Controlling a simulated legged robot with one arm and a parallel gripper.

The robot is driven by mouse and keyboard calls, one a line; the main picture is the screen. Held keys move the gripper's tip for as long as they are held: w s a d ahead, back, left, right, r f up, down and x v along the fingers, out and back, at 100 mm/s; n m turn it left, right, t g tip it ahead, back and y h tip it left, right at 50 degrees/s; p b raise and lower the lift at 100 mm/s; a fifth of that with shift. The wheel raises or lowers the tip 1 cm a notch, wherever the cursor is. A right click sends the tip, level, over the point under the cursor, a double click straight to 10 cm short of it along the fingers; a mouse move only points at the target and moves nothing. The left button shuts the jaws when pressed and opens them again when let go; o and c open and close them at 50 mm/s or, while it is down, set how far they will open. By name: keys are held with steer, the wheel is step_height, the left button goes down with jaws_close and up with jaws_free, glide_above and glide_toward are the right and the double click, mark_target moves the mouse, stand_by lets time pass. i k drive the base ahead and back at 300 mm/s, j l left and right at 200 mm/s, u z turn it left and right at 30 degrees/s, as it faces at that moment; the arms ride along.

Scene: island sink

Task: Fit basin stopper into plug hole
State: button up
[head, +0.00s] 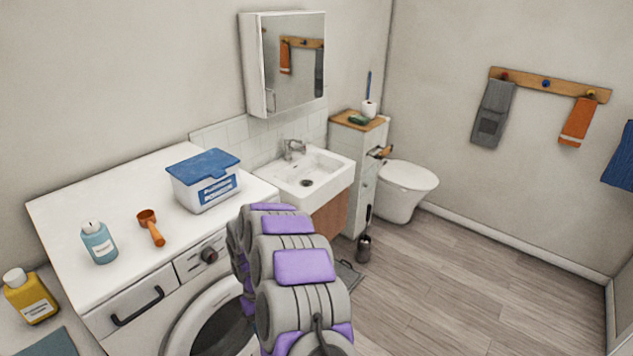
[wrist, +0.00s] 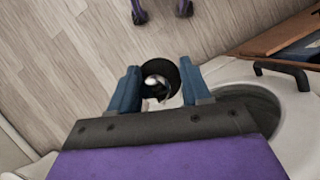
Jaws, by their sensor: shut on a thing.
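The white basin (head: 333,172) stands against the tiled wall in the head view, with a tap (head: 292,149) at its back. Its dark plug hole (head: 307,183) shows in the basin floor and looks uncovered. In the wrist view my gripper (wrist: 162,88) has its blue fingers closed on either side of a round black thing, which I take for the stopper (wrist: 146,69). Something pale shows in the middle of its face. The plank floor lies behind it, and no plug hole shows in that view. In the head view my arm hides the gripper and the stopper.
Left of the basin, the washing machine top (head: 100,190) holds a blue-lidded tub (head: 205,180), an orange scoop (head: 151,228) and a blue bottle (head: 98,243). A cabinet (head: 357,160) and toilet (head: 400,190) stand to the right. The floor (head: 470,270) at right is clear.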

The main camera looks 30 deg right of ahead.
mark_target(307, 183)
steer(key=i+l+z, duration=0.2)
steer(key=z, duration=0.2)
steer(key=i+l+z, duration=0.5)
steer(key=z, duration=0.25)
steer(key=i+z, duration=0.35)
steer(key=i+l+z, duration=0.1)
steer(key=i, duration=0.5)
steer(key=i+l, duration=0.3)
steer(key=i, duration=0.3)
steer(key=i+j+u, duration=0.1)
steer(key=u, duration=0.3)
steer(key=i+u, duration=0.35)
steer(key=u, duration=0.4)
steer(key=i+l+u, duration=0.15)
steer(key=u, duration=0.25)
steer(key=i+u, duration=0.4)
